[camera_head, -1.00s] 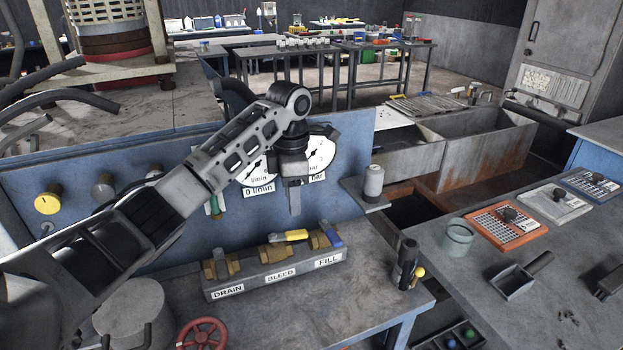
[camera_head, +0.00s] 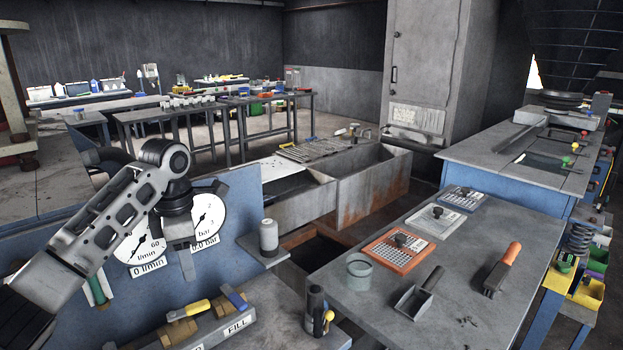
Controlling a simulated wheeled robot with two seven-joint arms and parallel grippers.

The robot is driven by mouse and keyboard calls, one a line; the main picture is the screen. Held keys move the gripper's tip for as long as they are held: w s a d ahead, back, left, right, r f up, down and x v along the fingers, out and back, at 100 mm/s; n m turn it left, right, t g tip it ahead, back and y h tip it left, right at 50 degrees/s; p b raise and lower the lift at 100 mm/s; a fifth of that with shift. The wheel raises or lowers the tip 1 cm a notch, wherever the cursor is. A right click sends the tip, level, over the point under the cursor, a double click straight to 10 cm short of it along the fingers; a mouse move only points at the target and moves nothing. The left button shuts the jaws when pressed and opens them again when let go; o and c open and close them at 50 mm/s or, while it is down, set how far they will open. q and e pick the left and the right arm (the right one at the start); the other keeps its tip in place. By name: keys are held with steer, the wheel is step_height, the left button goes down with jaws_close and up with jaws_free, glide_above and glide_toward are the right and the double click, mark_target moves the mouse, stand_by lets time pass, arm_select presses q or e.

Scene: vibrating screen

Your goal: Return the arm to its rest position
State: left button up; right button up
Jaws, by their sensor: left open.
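My left arm comes in from the left in the head view. Its gripper (camera_head: 184,262) points down in front of the blue gauge panel (camera_head: 228,225). It covers part of the two round dials, the l/min dial (camera_head: 140,250) and the bar dial (camera_head: 209,212). The fingers look empty and open, apart from the valve block below. My right arm and gripper are out of view.
The valve block (camera_head: 236,327), with yellow and blue handles, sits below the gripper. A black cylinder (camera_head: 316,312) stands right of it. The grey bench (camera_head: 470,240) at right holds a scoop (camera_head: 418,295), an orange-handled brush (camera_head: 503,268) and sieve plates. Sinks (camera_head: 370,185) stand behind.

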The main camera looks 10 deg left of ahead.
arm_select(q)
steer(key=s+d+f+m, duration=0.3)
steer(key=s+f+m, duration=0.1)
steer(key=f, duration=0.1)
steer(key=s+d+f+m, duration=0.4)
steer(key=f+m, duration=0.1)
steer(key=f, duration=0.1)
steer(key=s+d+f+m+t+h, duration=0.1)
steer(key=s+d+f+m, duration=0.3)
steer(key=f+m, duration=0.1)
steer(key=shift+s+f, duration=0.1)
steer(key=shift+f, duration=0.3)
steer(key=s+a+m+t, duration=0.2)
steer(key=s+m+t, duration=0.1)
steer(key=s+m, duration=1.3)
steer(key=w+d+f+n+t, duration=0.1)
steer(key=d+f+t, duration=0.1)
steer(key=f, duration=0.3)
steer(key=w+d+f+n+t+h, duration=0.1)
steer(key=w+d+f+t, duration=0.1)
steer(key=f+t, duration=0.2)
steer(key=shift+w+d+f+n+h, duration=0.25)
steer(key=shift+f+n+h, duration=0.05)
steer(key=shift+f, duration=0.45)
